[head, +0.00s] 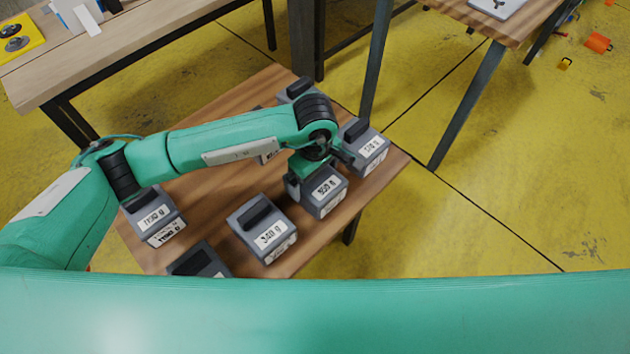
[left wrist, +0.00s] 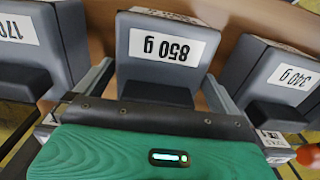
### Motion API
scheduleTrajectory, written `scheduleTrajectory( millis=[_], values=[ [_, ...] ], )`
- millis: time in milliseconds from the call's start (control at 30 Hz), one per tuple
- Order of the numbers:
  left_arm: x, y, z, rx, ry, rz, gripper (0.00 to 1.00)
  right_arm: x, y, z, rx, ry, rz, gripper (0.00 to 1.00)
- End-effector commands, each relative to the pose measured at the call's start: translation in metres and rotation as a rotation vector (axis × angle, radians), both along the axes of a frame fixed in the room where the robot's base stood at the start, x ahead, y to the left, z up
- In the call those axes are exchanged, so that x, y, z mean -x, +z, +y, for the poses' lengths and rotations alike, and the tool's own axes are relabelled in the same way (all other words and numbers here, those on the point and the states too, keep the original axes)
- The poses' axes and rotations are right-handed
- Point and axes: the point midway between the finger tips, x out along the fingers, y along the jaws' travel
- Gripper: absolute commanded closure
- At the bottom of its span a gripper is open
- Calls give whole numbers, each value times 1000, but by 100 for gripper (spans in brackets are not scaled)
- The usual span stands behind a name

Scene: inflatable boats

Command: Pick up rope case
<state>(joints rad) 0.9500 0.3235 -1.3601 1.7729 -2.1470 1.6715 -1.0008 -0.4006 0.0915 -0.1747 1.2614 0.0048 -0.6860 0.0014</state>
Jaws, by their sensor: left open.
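None of the cases in view carries a label that I can read as rope. Several grey cases with dark top handles and white weight labels stand on a brown wooden table (head: 205,118). My left gripper (head: 316,172) is over the case labelled 850 g (head: 330,196), near the table's right side. In the left wrist view the 850 g case (left wrist: 165,72) sits between the two open fingers of the gripper (left wrist: 160,92). I cannot tell whether the fingers touch it. The gripper hides part of its handle in the head view. My right gripper is not in view.
A case labelled 340 g (head: 262,228), one at the left (head: 155,215) and one at the right (head: 366,146) stand close by. Another is at the front edge (head: 200,262). A wooden workbench (head: 110,55) is at the back left.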

Motion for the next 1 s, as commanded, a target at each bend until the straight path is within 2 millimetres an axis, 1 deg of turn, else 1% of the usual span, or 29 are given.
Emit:
scheduleTrajectory(
  millis=[33, 133, 367, 400, 467, 600, 667, 700, 1000],
  values=[
    [0, -7, 0, 0, 1, 3, 0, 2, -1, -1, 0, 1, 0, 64],
    [0, -15, 0, -1, 0, 1, 0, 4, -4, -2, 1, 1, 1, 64],
    [0, -17, 0, 0, 0, 0, 0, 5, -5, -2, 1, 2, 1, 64],
    [0, -17, 0, 0, 0, 0, 2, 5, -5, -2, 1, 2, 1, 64],
    [0, -17, 0, 0, 0, 0, 14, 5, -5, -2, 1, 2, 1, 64],
    [0, -17, 0, 0, 0, 0, 41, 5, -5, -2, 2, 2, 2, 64],
    [0, -17, 0, 0, 0, 0, 53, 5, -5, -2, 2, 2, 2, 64],
    [0, -17, 0, 0, 0, 0, 61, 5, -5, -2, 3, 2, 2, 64],
    [-1, -14, -1, 3, -1, -3, 62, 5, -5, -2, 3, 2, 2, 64]
  ],
)
